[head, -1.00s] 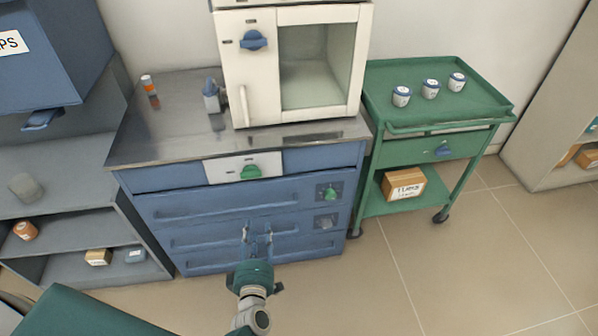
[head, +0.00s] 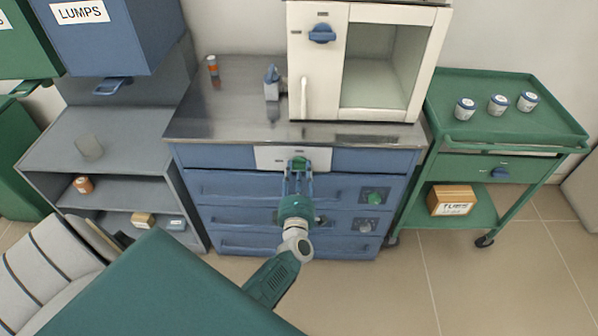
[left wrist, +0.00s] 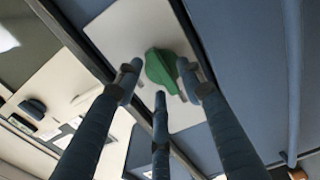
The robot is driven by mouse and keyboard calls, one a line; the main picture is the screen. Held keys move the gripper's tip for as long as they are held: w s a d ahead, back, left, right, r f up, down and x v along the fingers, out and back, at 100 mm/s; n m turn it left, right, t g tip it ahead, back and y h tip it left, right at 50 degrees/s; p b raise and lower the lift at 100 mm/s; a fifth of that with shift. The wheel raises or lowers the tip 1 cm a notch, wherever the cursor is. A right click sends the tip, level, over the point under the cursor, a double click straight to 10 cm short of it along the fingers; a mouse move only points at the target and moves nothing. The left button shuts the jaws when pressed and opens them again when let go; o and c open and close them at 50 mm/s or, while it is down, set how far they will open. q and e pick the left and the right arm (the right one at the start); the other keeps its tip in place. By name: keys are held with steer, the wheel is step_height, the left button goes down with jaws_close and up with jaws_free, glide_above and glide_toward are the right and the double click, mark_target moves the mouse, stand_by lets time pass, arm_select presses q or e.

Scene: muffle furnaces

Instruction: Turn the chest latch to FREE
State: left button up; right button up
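A green knob (head: 300,161) sits on a white plate (head: 265,157) at the top front of the blue chest (head: 225,187). I take it for the latch; its markings are too small to read. My left gripper (head: 298,176) is right in front of it, its fingers pointing at the plate. In the left wrist view the green knob (left wrist: 160,72) shows between and just beyond the spread fingertips of my left gripper (left wrist: 160,84). The fingers look open, and I cannot tell whether they touch the knob. My right gripper is not in view.
A white furnace (head: 305,75) stands on the steel top. A green cart (head: 510,130) with several jars is at right. Grey shelves (head: 95,150) stand at left.

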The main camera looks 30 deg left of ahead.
arm_select(q)
jaws_close()
steer(key=shift+m, duration=0.4)
steer(key=m+p, duration=0.1)
steer(key=m, duration=0.2)
steer(key=shift+w, duration=0.1)
steer(key=m+p, duration=0.1)
steer(key=m, duration=0.4)
steer(key=shift+d+m, duration=0.15)
steer(key=shift+m, duration=0.15)
steer(key=m+p, duration=0.1)
steer(key=m, duration=0.3)
steer(key=shift+f, duration=0.2)
steer(key=m, duration=0.4)
steer(key=shift+d+f, duration=0.1)
steer(key=shift+m, duration=0.5)
